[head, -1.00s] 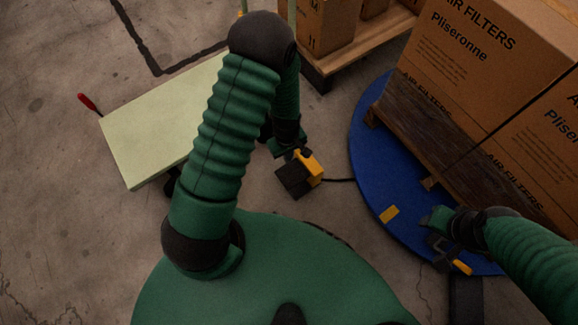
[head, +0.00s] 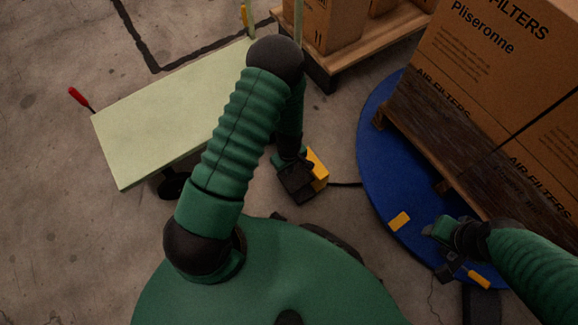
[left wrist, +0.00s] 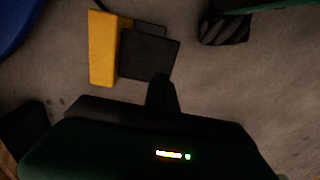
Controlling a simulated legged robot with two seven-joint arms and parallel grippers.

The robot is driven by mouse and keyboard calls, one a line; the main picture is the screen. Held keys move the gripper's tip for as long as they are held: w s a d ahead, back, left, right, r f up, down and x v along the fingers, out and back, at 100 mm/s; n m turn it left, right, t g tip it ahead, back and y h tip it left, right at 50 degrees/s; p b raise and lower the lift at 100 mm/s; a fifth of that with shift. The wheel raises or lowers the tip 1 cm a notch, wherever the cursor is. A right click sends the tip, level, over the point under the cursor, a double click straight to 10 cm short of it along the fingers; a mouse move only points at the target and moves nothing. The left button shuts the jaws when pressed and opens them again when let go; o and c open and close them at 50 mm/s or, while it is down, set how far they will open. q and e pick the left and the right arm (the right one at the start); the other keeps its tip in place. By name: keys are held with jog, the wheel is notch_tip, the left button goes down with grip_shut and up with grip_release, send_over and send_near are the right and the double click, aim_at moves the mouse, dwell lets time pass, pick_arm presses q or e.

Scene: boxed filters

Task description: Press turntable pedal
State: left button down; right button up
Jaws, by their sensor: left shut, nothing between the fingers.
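The turntable pedal (head: 318,168) is a small yellow housing with a black plate, on the floor left of the blue turntable (head: 375,165). In the left wrist view the yellow housing (left wrist: 103,48) and black plate (left wrist: 150,54) show clearly. My left gripper (head: 296,180) is shut and empty, pointing down over the black plate. Its dark fingertips (left wrist: 161,82) overlap the plate's near edge in the left wrist view; I cannot tell whether they touch it. My right gripper (head: 447,262) is over the turntable's near edge; its fingers are too dark to read.
Large filter boxes (head: 500,60) stand on a wooden pallet on the turntable. Another loaded pallet (head: 345,55) is at the back. A cable (head: 345,184) runs from pedal to turntable.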

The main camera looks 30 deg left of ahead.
pick_arm(q)
notch_tip(320, 180, down, 7)
jog(key=b, duration=0.3)
jog(key=shift+r+b, duration=0.15)
jog(key=shift+b, duration=0.25)
pick_arm(e)
jog(key=x, duration=0.2)
jog(key=s+x, duration=0.1)
jog(key=x, duration=0.1)
jog(key=shift+f, duration=0.45)
jog(key=shift+d, duration=0.1)
pick_arm(q)
jog(key=shift+s+f+t+p, duration=0.2)
jog(key=shift+s+t+p, duration=0.05)
jog(key=shift+t+p, duration=0.15)
jog(key=shift+s+f+h+p, duration=0.15)
jog(key=shift+f+h+p, duration=0.15)
jog(key=shift+f+p, duration=0.45)
jog(key=shift+a+f, duration=0.1)
jog(key=shift+f, duration=0.3)
jog(key=shift+s+f+t, duration=0.1)
jog(key=shift+t, duration=0.2)
pick_arm(e)
jog(key=shift+v, duration=0.95)
jog(key=shift+w+d, duration=0.1)
